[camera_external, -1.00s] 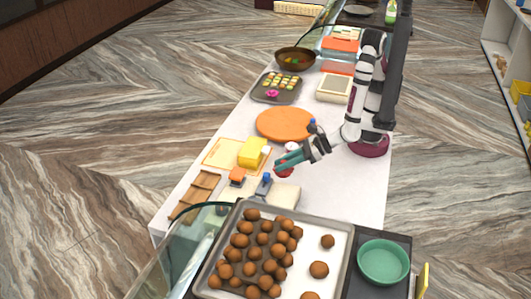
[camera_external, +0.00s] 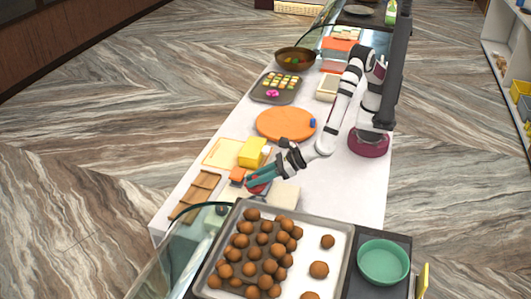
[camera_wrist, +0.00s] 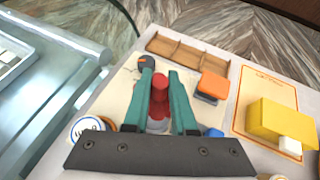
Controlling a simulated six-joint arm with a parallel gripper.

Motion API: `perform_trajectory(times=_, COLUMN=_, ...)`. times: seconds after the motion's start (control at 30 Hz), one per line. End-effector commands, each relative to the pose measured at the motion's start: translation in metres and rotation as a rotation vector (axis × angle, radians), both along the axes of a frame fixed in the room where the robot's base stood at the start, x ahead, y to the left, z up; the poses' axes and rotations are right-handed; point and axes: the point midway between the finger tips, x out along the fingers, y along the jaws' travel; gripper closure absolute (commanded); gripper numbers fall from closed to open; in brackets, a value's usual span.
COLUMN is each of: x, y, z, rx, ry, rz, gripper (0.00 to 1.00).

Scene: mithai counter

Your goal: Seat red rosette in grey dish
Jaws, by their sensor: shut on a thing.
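My gripper (camera_wrist: 160,92) is shut on a red piece (camera_wrist: 159,98), which stands upright between the teal fingers in the wrist view. I take it to be the red rosette; its petals cannot be made out. In the external view my gripper (camera_external: 259,182) holds the red piece (camera_external: 257,188) low over the counter, just below the orange block (camera_external: 237,174). A small dark grey round thing (camera_wrist: 147,62) lies at the left fingertip in the wrist view. I cannot tell whether it is the grey dish. No other grey dish shows clearly.
A wooden rack (camera_wrist: 187,53), an orange block (camera_wrist: 213,85) and a yellow block (camera_wrist: 281,122) lie around the fingers. A round tin (camera_wrist: 88,129) is at left. A tray of brown balls (camera_external: 341,250) and a glass guard (camera_external: 165,262) stand at the front.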

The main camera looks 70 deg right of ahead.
Motion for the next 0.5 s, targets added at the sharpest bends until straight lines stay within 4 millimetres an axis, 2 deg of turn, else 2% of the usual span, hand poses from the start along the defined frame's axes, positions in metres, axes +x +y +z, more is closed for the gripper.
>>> perform_trajectory(times=0.3, x=0.000, y=0.001, z=-0.040, rx=0.000, ry=0.001, rz=0.000, gripper=1.00)
perform_trajectory(times=0.5, x=-0.001, y=0.001, z=-0.055, rx=0.001, ry=0.001, rz=0.000, gripper=1.00)
